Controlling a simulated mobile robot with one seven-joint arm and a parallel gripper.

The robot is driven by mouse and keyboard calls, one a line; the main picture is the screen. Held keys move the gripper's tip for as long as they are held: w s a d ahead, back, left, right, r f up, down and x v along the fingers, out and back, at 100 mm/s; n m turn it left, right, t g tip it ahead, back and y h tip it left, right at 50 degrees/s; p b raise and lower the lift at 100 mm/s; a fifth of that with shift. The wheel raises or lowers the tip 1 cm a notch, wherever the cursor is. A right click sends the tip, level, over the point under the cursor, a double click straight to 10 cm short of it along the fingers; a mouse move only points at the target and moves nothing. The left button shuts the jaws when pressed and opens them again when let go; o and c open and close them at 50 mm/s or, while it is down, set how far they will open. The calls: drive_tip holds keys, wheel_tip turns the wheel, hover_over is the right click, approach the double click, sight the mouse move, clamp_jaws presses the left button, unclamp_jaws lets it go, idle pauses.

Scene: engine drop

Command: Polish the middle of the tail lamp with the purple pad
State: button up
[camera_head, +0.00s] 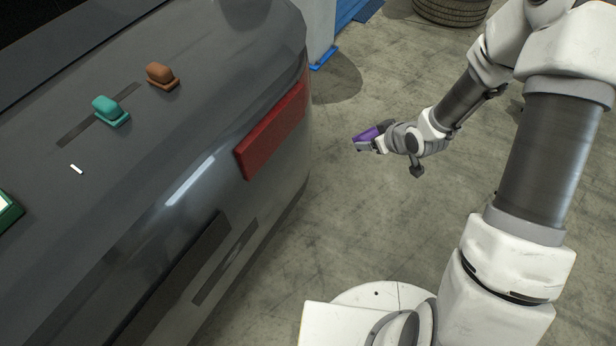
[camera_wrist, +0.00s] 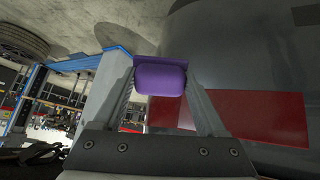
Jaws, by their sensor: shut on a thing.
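The red tail lamp (camera_head: 272,130) is a long bar on the corner of the dark grey car. It also shows in the wrist view (camera_wrist: 265,117), where the pad and a finger cover part of its left end. My gripper (camera_head: 365,141) is shut on the purple pad (camera_head: 368,134) and holds it in the air to the right of the lamp, apart from it. In the wrist view the purple pad (camera_wrist: 161,81) sits between the two fingers of my gripper (camera_wrist: 160,90).
A teal pad (camera_head: 110,111) and a brown pad (camera_head: 162,76) rest on the car's upper surface (camera_head: 215,75). A green-edged item (camera_head: 8,210) is at the left edge. A tyre (camera_head: 450,12) and a blue-and-white stand (camera_head: 320,35) are at the back. Open floor lies between car and arm.

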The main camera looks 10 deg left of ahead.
drive_tip(key=s+a+f+n+t+y+b, duration=0.2)
drive_tip(key=a+f+n+y+b, duration=0.2)
drive_tip(key=a+f+y+b, duration=0.35)
drive_tip(key=s+a+r+n+g+y+b, duration=0.35)
drive_tip(key=s+a+r+y+b, duration=0.2)
drive_tip(key=s+a, duration=0.2)
drive_tip(key=w+x, duration=0.1)
drive_tip(key=x, duration=0.5)
drive_tip(key=shift+f+t+b, duration=0.25)
drive_tip(key=shift+t+b, duration=0.1)
drive_tip(key=shift+t, duration=0.1)
drive_tip(key=shift+x, duration=0.95)
